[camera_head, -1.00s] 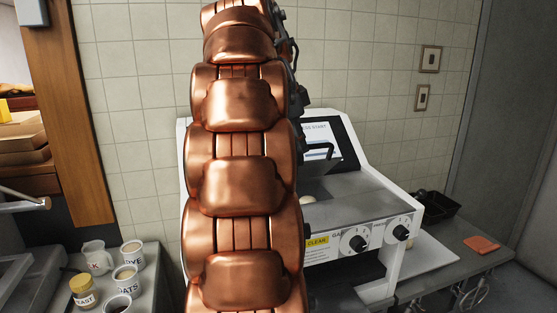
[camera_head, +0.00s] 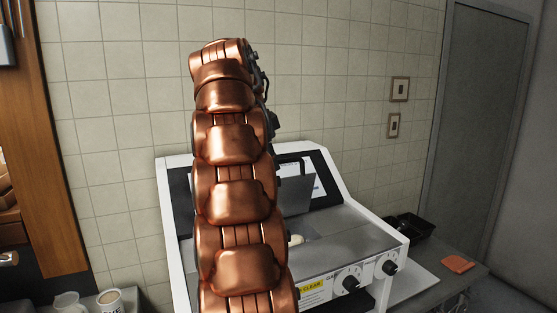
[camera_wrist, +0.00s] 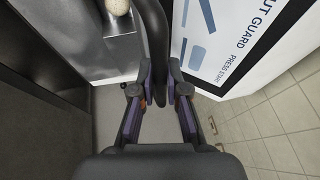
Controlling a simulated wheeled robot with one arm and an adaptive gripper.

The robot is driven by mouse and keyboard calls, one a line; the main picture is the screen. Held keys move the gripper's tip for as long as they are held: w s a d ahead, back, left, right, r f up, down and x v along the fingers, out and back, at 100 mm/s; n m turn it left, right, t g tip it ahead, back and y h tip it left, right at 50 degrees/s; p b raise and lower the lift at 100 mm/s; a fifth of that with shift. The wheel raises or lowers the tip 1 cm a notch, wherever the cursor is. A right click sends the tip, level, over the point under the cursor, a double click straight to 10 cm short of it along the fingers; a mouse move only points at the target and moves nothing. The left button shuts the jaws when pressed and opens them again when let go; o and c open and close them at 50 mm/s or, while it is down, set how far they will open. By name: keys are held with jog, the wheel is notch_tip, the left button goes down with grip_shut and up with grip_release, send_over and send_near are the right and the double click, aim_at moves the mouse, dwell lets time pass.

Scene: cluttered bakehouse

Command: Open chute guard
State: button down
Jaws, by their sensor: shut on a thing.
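The white machine (camera_head: 338,190) stands against the tiled wall. Its chute guard (camera_head: 296,196) is a grey panel standing raised in front of the screen, partly hidden by my arm. A dark handle (camera_head: 291,160) shows at its top. In the wrist view, my gripper (camera_wrist: 160,82) is shut on the dark handle (camera_wrist: 156,35), one finger on each side. A pale dough ball (camera_wrist: 118,6) lies on the metal surface at the left, and also shows below the guard in the head view (camera_head: 296,239). My gripper is hidden behind my arm in the head view.
Control knobs (camera_head: 349,279) are on the machine's front. A black tray (camera_head: 411,226) and an orange cloth (camera_head: 458,264) are on the right. Cups (camera_head: 109,301) stand at the lower left.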

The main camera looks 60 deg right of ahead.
jog(key=shift+d, duration=0.1)
dwell(0.3)
jog(key=c, duration=1.2)
grip_release()
